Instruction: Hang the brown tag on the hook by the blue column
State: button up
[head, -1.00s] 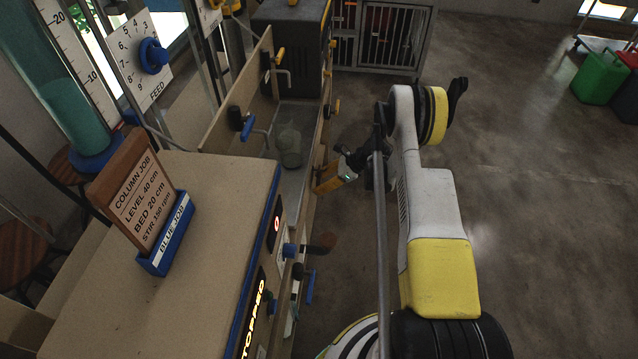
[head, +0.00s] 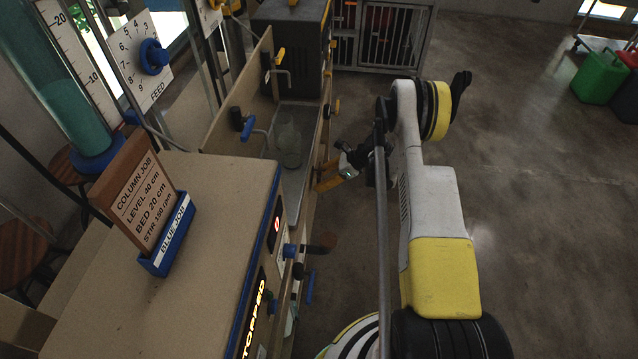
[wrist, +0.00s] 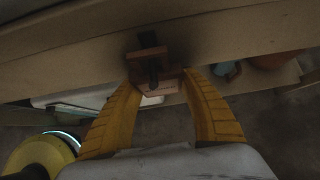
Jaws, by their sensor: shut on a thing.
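My gripper (head: 326,182) is low beside the bench's right side in the head view. In the wrist view my gripper (wrist: 160,78) has its yellow fingers closed around a small brown piece, which looks like the brown tag (wrist: 150,54). A dark upright part crosses the brown piece, close to the bench's edge. I cannot tell whether the tag touches that edge. The fingers hide the tag in the head view. The blue column (head: 72,115), a clear tube with teal liquid, stands at the far left. I cannot tell which fitting is its hook.
A brown job board (head: 138,195) stands in a blue holder (head: 168,240) on the bench (head: 90,285). A blue-handled fitting (head: 247,127) and a glass vessel (head: 289,145) are near the tray. Knobs and handles stick out along the bench's right side.

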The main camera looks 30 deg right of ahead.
jog(key=s+d, duration=0.5)
jog(key=d, duration=0.2)
jog(key=shift+d, duration=0.25)
dwell(0.4)
